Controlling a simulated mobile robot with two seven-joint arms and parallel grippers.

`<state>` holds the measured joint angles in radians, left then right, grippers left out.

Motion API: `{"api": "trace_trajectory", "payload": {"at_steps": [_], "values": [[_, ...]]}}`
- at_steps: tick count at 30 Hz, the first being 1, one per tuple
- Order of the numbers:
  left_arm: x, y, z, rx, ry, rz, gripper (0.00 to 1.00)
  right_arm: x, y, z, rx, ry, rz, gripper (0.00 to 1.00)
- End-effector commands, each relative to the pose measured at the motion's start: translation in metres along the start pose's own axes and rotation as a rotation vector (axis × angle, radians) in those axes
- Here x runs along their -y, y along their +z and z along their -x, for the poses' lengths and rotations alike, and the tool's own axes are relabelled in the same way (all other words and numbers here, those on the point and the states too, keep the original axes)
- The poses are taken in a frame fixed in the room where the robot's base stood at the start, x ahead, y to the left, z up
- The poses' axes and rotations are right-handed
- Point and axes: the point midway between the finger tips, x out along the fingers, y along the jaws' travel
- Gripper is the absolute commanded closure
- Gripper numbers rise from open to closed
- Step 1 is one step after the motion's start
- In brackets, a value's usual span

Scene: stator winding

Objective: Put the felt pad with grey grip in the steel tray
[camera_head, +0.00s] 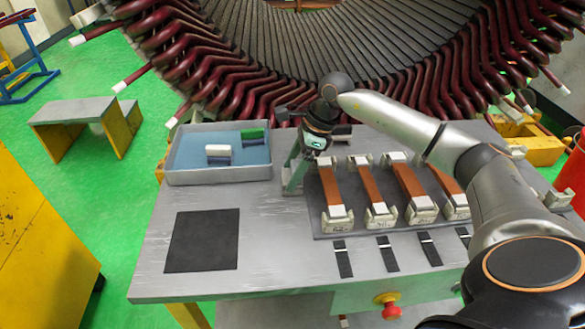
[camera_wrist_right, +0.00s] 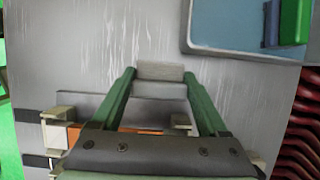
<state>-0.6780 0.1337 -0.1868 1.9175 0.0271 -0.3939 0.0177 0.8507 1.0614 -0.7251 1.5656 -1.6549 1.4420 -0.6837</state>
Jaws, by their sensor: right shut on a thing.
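The steel tray (camera_head: 182,178) stands at the back left of the table, with a blue-lined floor. A white-topped pad (camera_head: 218,153) and a green-topped pad (camera_head: 252,136) are in it. My right gripper (camera_head: 293,184) is low over the table, just right of the tray. In the right wrist view its green fingers (camera_wrist_right: 160,82) are shut on a small grey block (camera_wrist_right: 159,71), which looks like the grey grip of the felt pad. The felt is hidden, and I cannot tell whether the pad touches the table. The tray corner (camera_wrist_right: 222,52) shows at the upper right there.
Copper-coloured bars (camera_head: 368,184) in pale clamps lie on a dark plate right of my gripper. Black strips (camera_head: 388,254) lie in front. A black mat (camera_head: 202,240) lies front left. The large stator (camera_head: 300,45) rises behind the table. Bare table lies between mat and plate.

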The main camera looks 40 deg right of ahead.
Motion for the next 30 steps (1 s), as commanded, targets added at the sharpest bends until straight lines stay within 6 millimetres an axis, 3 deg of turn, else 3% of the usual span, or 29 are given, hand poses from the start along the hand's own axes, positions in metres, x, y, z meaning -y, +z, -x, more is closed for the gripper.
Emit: {"api": "trace_trajectory", "payload": {"at_steps": [8,9,14,23,26,30], "values": [[0.000,0.004,-0.003,0.003,0.000,0.001,0.50,0.000,-0.001,-0.004,0.001,0.000,0.000,0.90],[0.000,0.003,-0.002,0.006,0.001,0.001,0.50,0.000,-0.001,-0.003,0.000,0.000,0.000,0.21],[-0.001,0.004,-0.002,0.010,0.001,0.001,0.50,0.000,-0.001,-0.003,0.000,0.000,0.000,0.03],[-0.001,0.001,-0.001,0.007,0.001,0.002,0.50,0.000,0.000,0.000,0.000,0.000,0.000,0.00],[-0.001,0.000,-0.001,0.001,0.001,0.002,0.50,0.001,0.000,0.007,0.000,-0.002,0.000,0.00],[-0.001,0.000,-0.002,-0.001,0.001,0.002,0.50,0.001,0.000,0.032,0.001,-0.005,0.000,0.00]]}}
